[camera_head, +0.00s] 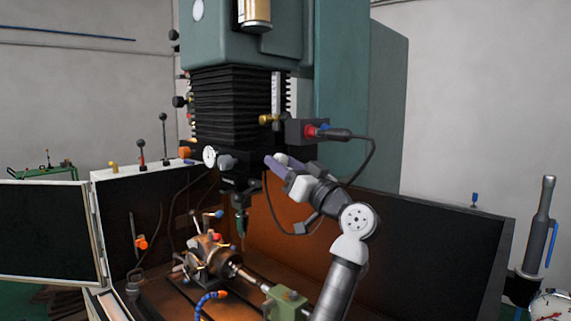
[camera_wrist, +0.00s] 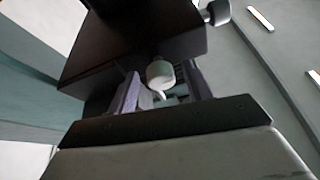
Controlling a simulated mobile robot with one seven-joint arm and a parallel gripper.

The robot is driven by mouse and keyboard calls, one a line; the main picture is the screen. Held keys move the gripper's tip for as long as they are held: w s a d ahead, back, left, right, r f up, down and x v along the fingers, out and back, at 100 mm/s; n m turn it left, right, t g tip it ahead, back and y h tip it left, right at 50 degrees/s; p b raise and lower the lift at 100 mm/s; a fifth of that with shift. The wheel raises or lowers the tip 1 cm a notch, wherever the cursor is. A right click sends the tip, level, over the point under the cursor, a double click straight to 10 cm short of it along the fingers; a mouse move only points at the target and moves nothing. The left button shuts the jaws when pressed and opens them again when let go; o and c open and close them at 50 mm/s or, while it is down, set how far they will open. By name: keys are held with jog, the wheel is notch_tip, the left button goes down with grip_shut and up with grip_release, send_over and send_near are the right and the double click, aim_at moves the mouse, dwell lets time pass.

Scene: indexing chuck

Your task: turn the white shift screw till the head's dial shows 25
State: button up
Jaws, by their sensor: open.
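The white shift screw (camera_wrist: 160,74) shows in the wrist view as a pale round knob on the dark head block (camera_wrist: 130,45). My gripper (camera_wrist: 163,84) is open, with one lavender finger on each side of the screw and a gap visible on the left. Whether either finger touches it I cannot tell. In the head view my gripper (camera_head: 277,165) is at the right side of the machine head, and its fingers largely hide the screw. A small white round dial (camera_head: 209,156) sits on the head's left; its reading is too small to make out.
Black bellows (camera_head: 232,95) hang above the head. Below stand a spindle tool (camera_head: 240,222) and a chuck (camera_head: 208,258) inside the dark-walled enclosure.

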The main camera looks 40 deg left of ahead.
jog(key=c, duration=1)
jog(key=shift+o, duration=0.2)
jog(key=shift+m, duration=0.3)
jog(key=m+t, duration=0.1)
jog(key=m, duration=0.1)
jog(key=m+t, duration=0.1)
jog(key=m, duration=0.2)
jog(key=shift+s+t+h, duration=0.1)
jog(key=shift+t+h, duration=0.2)
jog(key=shift+h, duration=0.1)
jog(key=m+p, duration=0.1)
jog(key=m, duration=0.1)
jog(key=m+t+h, duration=0.1)
jog(key=m, duration=0.1)
jog(key=m+t+h+p, duration=0.1)
jog(key=m, duration=0.2)
jog(key=shift+s+r+p, duration=0.15)
jog(key=shift+r+p, duration=0.15)
jog(key=shift+p, duration=0.05)
jog(key=m+t+h+p, duration=0.1)
jog(key=m, duration=0.3)
jog(key=shift+h, duration=0.4)
jog(key=m+h, duration=0.1)
jog(key=m, duration=0.4)
jog(key=shift+r+h, duration=0.1)
jog(key=shift+h, duration=0.3)
